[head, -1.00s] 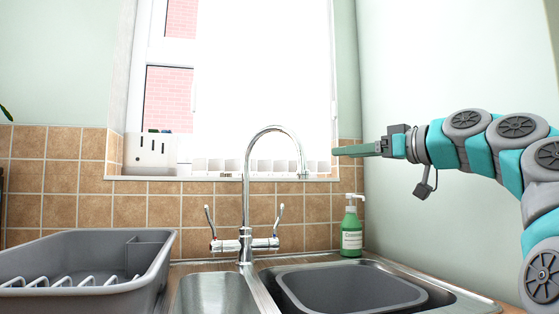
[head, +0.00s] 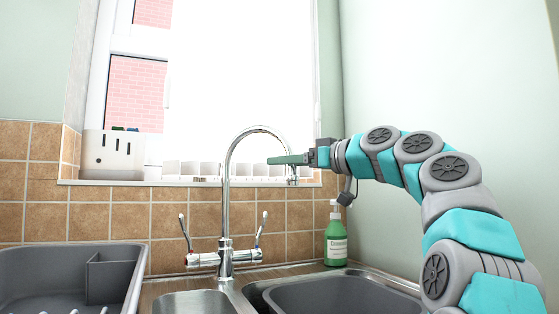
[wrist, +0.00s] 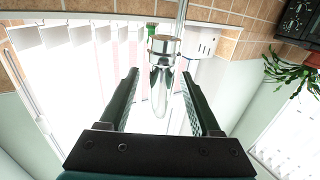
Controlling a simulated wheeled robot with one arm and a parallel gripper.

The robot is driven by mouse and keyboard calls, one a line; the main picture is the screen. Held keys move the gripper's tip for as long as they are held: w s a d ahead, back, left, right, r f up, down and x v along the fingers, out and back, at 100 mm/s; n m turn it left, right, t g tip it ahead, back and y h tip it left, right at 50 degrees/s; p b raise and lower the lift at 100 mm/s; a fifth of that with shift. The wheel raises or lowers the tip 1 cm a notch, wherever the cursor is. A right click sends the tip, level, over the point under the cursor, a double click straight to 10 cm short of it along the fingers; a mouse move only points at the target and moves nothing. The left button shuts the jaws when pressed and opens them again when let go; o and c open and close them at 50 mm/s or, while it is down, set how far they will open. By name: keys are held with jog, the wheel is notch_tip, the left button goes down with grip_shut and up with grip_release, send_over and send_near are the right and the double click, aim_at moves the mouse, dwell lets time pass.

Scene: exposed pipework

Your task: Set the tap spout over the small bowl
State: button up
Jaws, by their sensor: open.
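The chrome tap (head: 227,215) stands behind the sink. Its curved spout (head: 258,130) arches to the right, with its end above the side of the large bowl (head: 340,296). The small bowl (head: 195,303) lies to the left, partly cut off by the picture's lower edge. My gripper (head: 272,160) is level with the spout's hanging end and overlaps it in the head view. In the wrist view, my open gripper (wrist: 160,78) has one finger on each side of the spout (wrist: 162,65). Gaps show on both sides, and I see no clear contact.
A green soap bottle (head: 336,240) stands behind the large bowl, below my arm. A grey dish rack (head: 75,275) is at the left. A white holder (head: 112,155) stands on the windowsill (head: 170,183) behind the tap.

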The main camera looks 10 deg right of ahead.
jog(key=shift+x, duration=1.05)
grip_shut()
dwell(0.6)
